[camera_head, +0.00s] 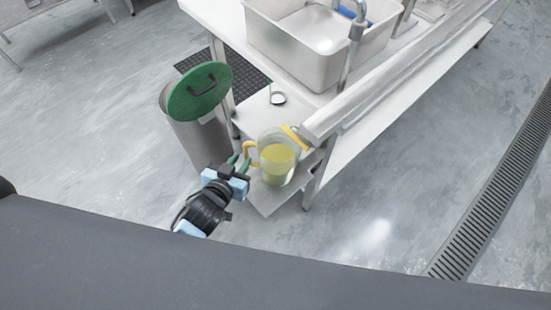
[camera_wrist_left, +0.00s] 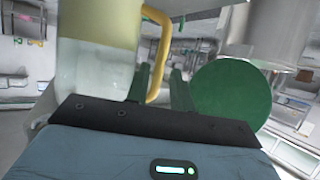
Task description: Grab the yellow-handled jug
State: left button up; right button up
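The clear jug (camera_head: 280,160) with yellowish contents and a yellow handle (camera_head: 250,152) stands upright on the low shelf by the table's end. My left gripper (camera_head: 241,162) is at the handle, on the jug's left side. In the left wrist view the jug (camera_wrist_left: 97,60) is at upper left, with its yellow handle (camera_wrist_left: 160,50) reaching down between the green fingers of my left gripper (camera_wrist_left: 158,85). The fingers stand apart with a gap around the handle; firm contact is not visible. My right gripper is not in view.
A grey bin (camera_head: 197,140) with a green lid (camera_head: 200,92) stands left of the shelf; the lid also shows in the wrist view (camera_wrist_left: 230,95). A metal sink (camera_head: 315,50) and table (camera_head: 400,115) rise behind.

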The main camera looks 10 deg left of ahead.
aim_at(247, 155)
pick_arm(q)
jog(key=shift+f+b+x, duration=0.15)
jog(key=shift+b+x, duration=0.1)
jog(key=shift+x, duration=1.05)
jog(key=shift+f+b+x, duration=0.2)
jog(key=shift+b+x, duration=0.05)
jog(key=shift+x, duration=1.05)
jog(key=shift+s, duration=0.15)
grip_shut()
